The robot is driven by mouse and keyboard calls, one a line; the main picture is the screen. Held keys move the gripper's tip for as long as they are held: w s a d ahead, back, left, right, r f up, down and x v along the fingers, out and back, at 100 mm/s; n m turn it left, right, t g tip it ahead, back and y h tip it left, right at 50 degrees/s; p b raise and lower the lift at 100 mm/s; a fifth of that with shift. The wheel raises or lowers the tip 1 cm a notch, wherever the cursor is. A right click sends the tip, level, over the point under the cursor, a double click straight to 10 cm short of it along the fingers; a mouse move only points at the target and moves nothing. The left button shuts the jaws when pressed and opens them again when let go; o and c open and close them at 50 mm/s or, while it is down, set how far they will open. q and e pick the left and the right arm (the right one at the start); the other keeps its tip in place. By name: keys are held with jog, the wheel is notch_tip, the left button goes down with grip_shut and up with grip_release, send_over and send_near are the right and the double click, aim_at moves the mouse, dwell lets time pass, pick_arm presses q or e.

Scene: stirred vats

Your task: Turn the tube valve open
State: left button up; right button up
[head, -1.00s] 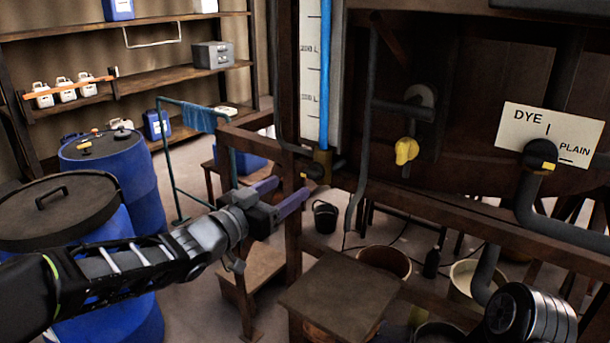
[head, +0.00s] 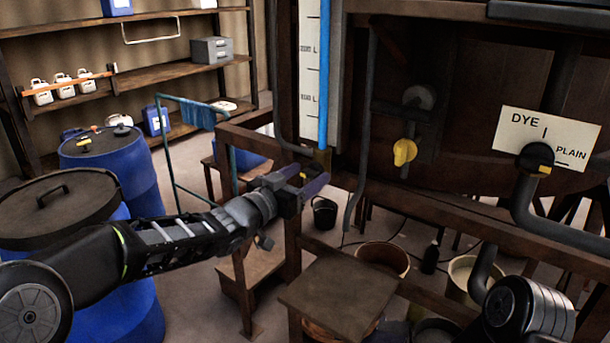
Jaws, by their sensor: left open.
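The sight tube (head: 325,75) is a tall column filled with blue, beside a white scale. At its foot is a brass-coloured fitting (head: 322,158). The tube valve there is a small dark knob with a yellow mark (head: 303,176), mostly hidden by my gripper. My left gripper (head: 306,177) is open, with its purple-grey fingers at the knob, one on each side in the picture. I cannot tell whether they touch it. My right gripper is not in view.
A yellow-handled valve (head: 404,152) and a black knob (head: 537,157) by a DYE/PLAIN sign (head: 508,124) are to the right. Wooden beams (head: 245,140) frame the valve. A wooden stool (head: 340,293) stands below, a black bucket (head: 325,212) behind. Blue drums (head: 140,180) stand left.

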pick_arm(q)
grip_shut()
dwell(0.6)
jog(key=shift+n+p, duration=0.3)
jog(key=shift+n, duration=0.2)
jog(key=n+p, duration=0.1)
jog(key=n, duration=0.2)
jog(key=shift+a+n+p, duration=0.1)
jog(key=shift+n+p, duration=0.2)
jog(key=shift+p, duration=0.1)
jog(key=n+p, duration=0.1)
jog(key=n, duration=0.3)
jog(key=shift+w+a+p, duration=0.1)
jog(key=shift+p, duration=0.25)
jog(key=n+p, duration=0.1)
jog(key=n, duration=0.4)
jog(key=shift+f, duration=0.1)
jog(key=n, duration=0.4)
jog(key=shift+f, duration=0.1)
jog(key=shift+n, duration=0.3)
